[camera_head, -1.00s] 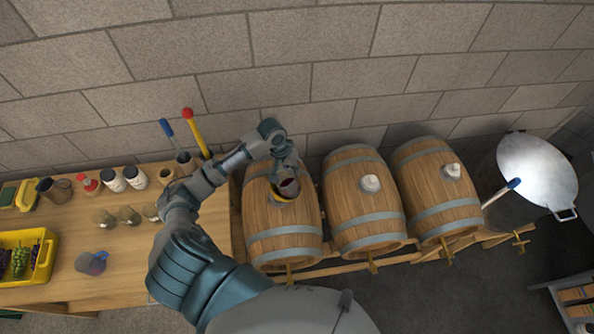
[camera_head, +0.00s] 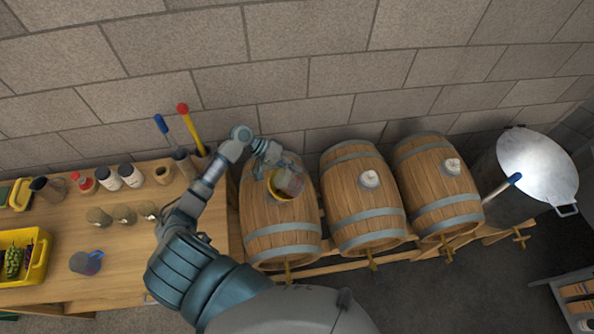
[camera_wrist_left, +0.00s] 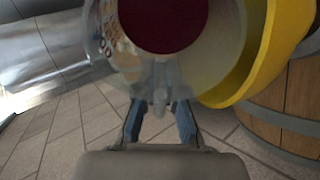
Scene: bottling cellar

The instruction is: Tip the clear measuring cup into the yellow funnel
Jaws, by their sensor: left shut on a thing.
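The clear measuring cup (camera_head: 291,182) holds dark red liquid and looks tilted over the yellow funnel (camera_head: 274,192), which sits on top of the left barrel. My left gripper (camera_head: 268,160) is shut on the cup. In the left wrist view the fingers (camera_wrist_left: 159,104) meet at the cup (camera_wrist_left: 222,62), and the dark red liquid shows inside it. The funnel's rim (camera_wrist_left: 252,72) is close on the right there. The cup hides part of the funnel, so I cannot tell whether liquid is flowing or whether they touch. My right gripper is out of view.
Two more barrels (camera_head: 362,205) (camera_head: 438,190) stand to the right, then a metal vat with a lid (camera_head: 538,165). The wooden table (camera_head: 120,275) at left carries jars, a yellow crate (camera_head: 38,262) and a blue-handled jug (camera_head: 85,263). A stone wall rises behind.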

